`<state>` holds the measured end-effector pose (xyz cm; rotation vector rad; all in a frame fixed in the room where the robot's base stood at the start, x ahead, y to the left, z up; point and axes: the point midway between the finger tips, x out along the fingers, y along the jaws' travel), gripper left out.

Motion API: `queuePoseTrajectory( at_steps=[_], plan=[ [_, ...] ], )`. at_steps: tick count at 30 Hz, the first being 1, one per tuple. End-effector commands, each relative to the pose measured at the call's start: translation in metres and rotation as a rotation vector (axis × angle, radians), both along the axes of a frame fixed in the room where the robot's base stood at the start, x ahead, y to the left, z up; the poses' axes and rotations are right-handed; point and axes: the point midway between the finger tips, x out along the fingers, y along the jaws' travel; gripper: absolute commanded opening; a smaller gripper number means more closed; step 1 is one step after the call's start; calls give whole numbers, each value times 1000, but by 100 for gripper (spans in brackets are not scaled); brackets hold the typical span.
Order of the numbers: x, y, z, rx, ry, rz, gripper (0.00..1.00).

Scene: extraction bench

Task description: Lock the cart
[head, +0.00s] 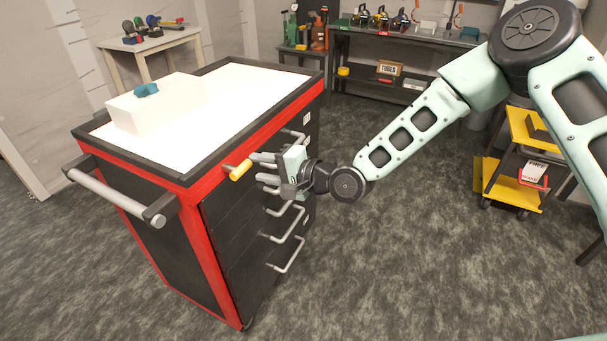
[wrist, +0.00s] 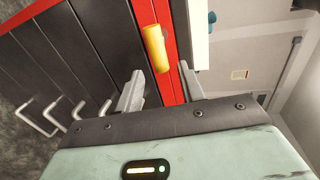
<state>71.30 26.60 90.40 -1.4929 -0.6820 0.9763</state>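The cart (head: 220,241) is a dark cabinet with a red frame, a white top with a black rim, and dark drawers on the side facing my arm. A yellow lever knob (head: 241,170) sticks out from the red frame at the upper front corner of the drawer side. The knob also shows in the wrist view (wrist: 156,49), just beyond the fingertips. My gripper (head: 262,168) is open beside the drawer side, close to the knob. In the wrist view its two fingers (wrist: 160,85) are apart with nothing between them, and the knob lies ahead of the gap.
Grey drawer handles (head: 287,240) stick out below my gripper. A push bar (head: 115,196) juts from the cart's left end. A white box (head: 155,108) with a teal object sits on top. A yellow trolley (head: 520,160) stands at right. The carpet around is clear.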

Motion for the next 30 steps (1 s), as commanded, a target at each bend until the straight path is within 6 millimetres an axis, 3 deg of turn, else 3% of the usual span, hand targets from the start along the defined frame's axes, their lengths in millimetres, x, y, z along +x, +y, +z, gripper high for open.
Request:
queuePoseTrajectory(
  at_steps=[9, 15, 21, 30],
  plan=[
    [-36, -66, 14, 0, 0, -3, 39],
    [-51, -93, 21, 0, 0, -3, 39],
    [-58, -104, 24, 1, -1, -1, 39],
    [-59, -104, 24, 1, 0, 0, 39]
  ],
)
